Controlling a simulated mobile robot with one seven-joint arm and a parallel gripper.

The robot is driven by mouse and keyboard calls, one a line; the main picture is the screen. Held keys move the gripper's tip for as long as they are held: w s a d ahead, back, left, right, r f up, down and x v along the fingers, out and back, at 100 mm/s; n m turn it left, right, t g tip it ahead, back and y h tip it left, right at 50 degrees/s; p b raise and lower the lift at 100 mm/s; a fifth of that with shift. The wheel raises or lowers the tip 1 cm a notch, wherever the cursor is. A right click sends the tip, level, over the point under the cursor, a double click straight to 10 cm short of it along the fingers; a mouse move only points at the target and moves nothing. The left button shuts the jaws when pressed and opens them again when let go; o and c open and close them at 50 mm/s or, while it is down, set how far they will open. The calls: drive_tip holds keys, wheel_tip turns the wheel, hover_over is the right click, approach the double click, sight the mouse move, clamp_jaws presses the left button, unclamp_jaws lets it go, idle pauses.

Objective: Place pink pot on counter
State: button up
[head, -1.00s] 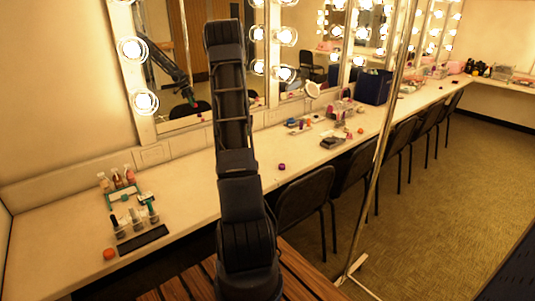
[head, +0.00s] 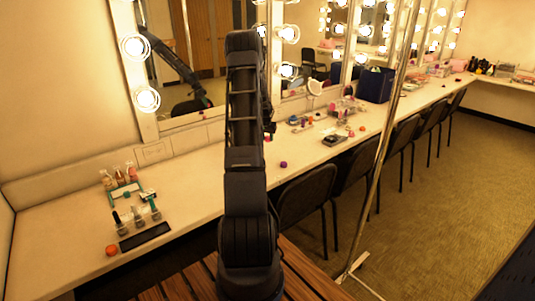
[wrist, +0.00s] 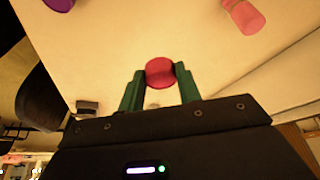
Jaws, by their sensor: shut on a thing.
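In the wrist view, my gripper (wrist: 160,80) has its two green fingers closed on the sides of a round pinkish-red pot (wrist: 160,71). The pale counter (wrist: 110,40) fills the background behind the pot. I cannot tell whether the pot touches the counter or hangs above it. In the head view, the counter (head: 200,180) runs along the mirror wall. My arm stands in front of it and mostly hides the gripper, whose end is over the counter's middle stretch.
A purple pot (head: 284,164) lies on the counter right of my arm. Bottles (head: 120,176), an orange-red pot (head: 111,250) and a dark tray (head: 145,237) stand at left. A mirror (head: 185,50), chairs (head: 307,195) and a metal pole (head: 385,140) are around. Bare counter lies between these groups.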

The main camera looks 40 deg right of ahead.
sight(268, 156)
wheel_tip(268, 156, down, 10)
drive_tip(key=shift+f, duration=0.1)
idle(0.4)
drive_tip(key=o, duration=0.9)
drive_tip(key=shift+f, duration=0.1)
drive_tip(key=shift+o, duration=0.2)
